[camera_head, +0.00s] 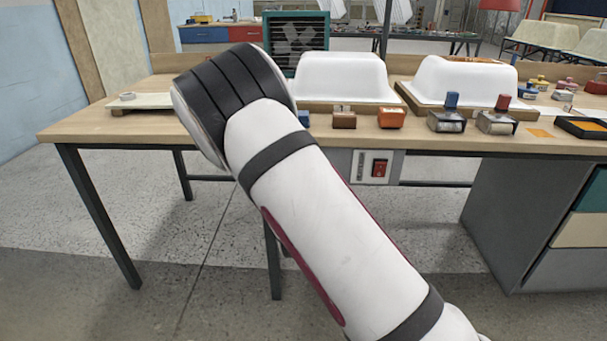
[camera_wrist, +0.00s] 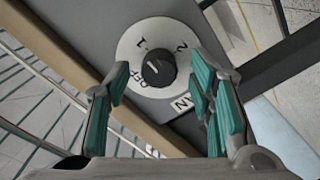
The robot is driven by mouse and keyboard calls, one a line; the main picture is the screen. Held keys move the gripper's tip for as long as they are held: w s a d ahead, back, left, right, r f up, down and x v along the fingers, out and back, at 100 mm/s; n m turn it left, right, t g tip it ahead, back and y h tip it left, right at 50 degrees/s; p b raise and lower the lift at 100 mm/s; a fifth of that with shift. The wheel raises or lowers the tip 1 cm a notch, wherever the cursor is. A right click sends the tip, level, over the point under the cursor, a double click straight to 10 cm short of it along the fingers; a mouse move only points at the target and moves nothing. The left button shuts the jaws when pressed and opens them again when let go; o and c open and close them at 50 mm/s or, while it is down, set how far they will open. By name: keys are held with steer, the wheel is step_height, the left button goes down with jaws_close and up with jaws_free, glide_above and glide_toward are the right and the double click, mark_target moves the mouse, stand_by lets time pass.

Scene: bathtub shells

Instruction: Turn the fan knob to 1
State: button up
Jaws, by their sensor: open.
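The fan knob (camera_wrist: 158,68) is a small dark round knob on a white dial plate (camera_wrist: 128,48) in the wrist view. I cannot tell for sure which mark the knob points to. My gripper (camera_wrist: 160,77) is open, its teal-padded fingers either side of the knob in the picture. No contact shows, and the knob looks a little beyond the fingertips. In the head view my arm hides the gripper and the knob.
A wooden workbench (camera_head: 100,129) bears white tub shells (camera_head: 342,76) and several small blocks and stamps. A box with a red switch (camera_head: 379,168) hangs under its front edge. A teal-framed fan unit (camera_head: 297,43) stands behind. A grey drawer cabinet (camera_head: 525,215) is at right. The front floor is clear.

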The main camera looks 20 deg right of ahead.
steer(key=v, duration=1.1)
steer(key=shift+s, duration=0.15)
